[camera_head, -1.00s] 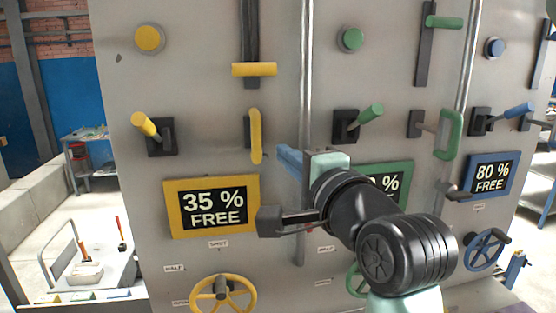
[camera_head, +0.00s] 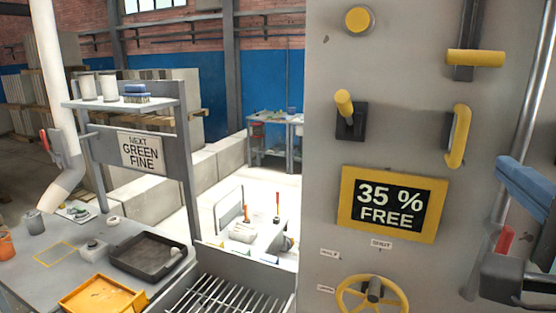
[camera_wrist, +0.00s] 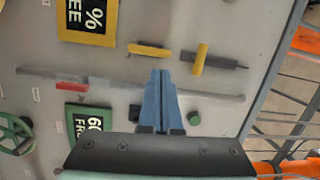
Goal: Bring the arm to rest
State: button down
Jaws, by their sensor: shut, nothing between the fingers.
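My gripper (camera_head: 512,172) shows at the right edge of the head view, its blue fingers in front of the grey panel. In the wrist view, the two blue fingers of my gripper (camera_wrist: 160,80) lie together, shut with nothing between them. They point toward the panel face, between the yellow fittings and a green knob (camera_wrist: 194,118). I cannot tell the exact gap to the panel. Most of my arm is outside the head view.
The grey panel (camera_head: 325,130) carries a yellow lever (camera_head: 344,104), a yellow loop handle (camera_head: 459,137), a "35 % FREE" sign (camera_head: 388,205) and a yellow handwheel (camera_head: 345,297). A workbench (camera_head: 40,285) with a black tray (camera_head: 148,257) and yellow tray (camera_head: 101,296) stands left.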

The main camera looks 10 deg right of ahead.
jog(key=w+a+r+n+t+y+b, duration=0.1)
jog(key=w+a+r+n+t+b, duration=0.15)
jog(key=a+n, duration=0.5)
jog(key=w+a+r+n+t+y+b, duration=0.1)
jog(key=a+n+t+b, duration=0.2)
jog(key=a, duration=0.7)
jog(key=s+a+r+n+t+y, duration=0.1)
jog(key=s+a+n+t+y, duration=0.1)
jog(key=a+n, duration=0.3)
jog(key=s+a+r+n+t+y, duration=0.2)
jog(key=s+a+n, duration=0.1)
jog(key=a+n, duration=0.2)
jog(key=shift+s+a+r+b, duration=0.2)
jog(key=shift+s+a+b, duration=0.1)
jog(key=shift+a, duration=0.65)
